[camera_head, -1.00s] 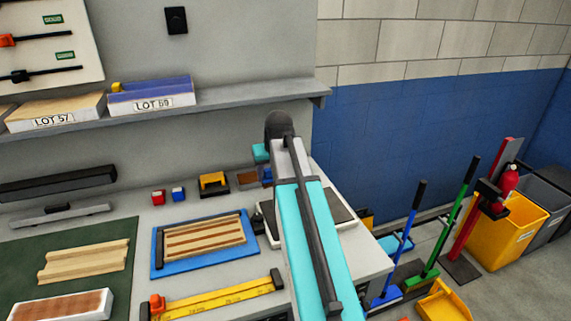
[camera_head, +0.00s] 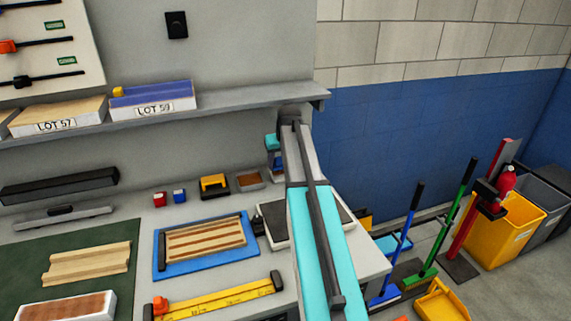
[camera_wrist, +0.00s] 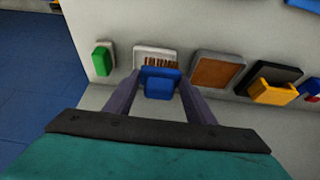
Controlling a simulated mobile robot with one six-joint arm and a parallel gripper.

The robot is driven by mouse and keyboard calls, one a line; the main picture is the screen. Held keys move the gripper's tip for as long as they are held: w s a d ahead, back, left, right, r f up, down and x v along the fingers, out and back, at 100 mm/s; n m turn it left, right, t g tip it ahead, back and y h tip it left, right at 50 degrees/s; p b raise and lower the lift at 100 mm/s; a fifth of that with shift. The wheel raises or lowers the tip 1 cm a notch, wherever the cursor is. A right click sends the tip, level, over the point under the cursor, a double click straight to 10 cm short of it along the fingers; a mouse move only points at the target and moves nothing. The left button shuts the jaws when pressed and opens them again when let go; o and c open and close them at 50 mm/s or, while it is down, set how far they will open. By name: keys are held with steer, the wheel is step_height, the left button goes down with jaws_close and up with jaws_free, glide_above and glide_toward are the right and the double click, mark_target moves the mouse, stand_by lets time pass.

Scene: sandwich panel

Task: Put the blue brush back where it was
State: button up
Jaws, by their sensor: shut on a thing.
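The blue brush (camera_wrist: 162,84) is between the two dark fingers of my gripper (camera_wrist: 161,80), which is shut on it, in the wrist view. I cannot tell whether brush and plate touch. In the head view my gripper (camera_head: 276,160) is at the back right of the bench, right of the small brown pad (camera_head: 249,180), and is partly hidden by my arm. The brown pad also shows in the wrist view (camera_wrist: 217,70), beside the striped plate.
A yellow-handled tool on a black pad (camera_head: 214,186) stands left of the brown pad. A shelf (camera_head: 230,99) with boxes runs above. A blue tray (camera_head: 165,271) holds striped wood.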

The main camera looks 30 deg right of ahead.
stand_by(0.3)
steer(key=shift+w+d+f+p, duration=0.1)
steer(key=shift+w+d+p, duration=0.25)
steer(key=shift+w+d, duration=0.6)
steer(key=shift+s+f+p, duration=0.1)
steer(key=shift+f+p, duration=0.65)
steer(key=shift+f, duration=0.85)
steer(key=shift+f, duration=0.25)
steer(key=o, duration=0.9)
steer(key=shift+r, duration=0.15)
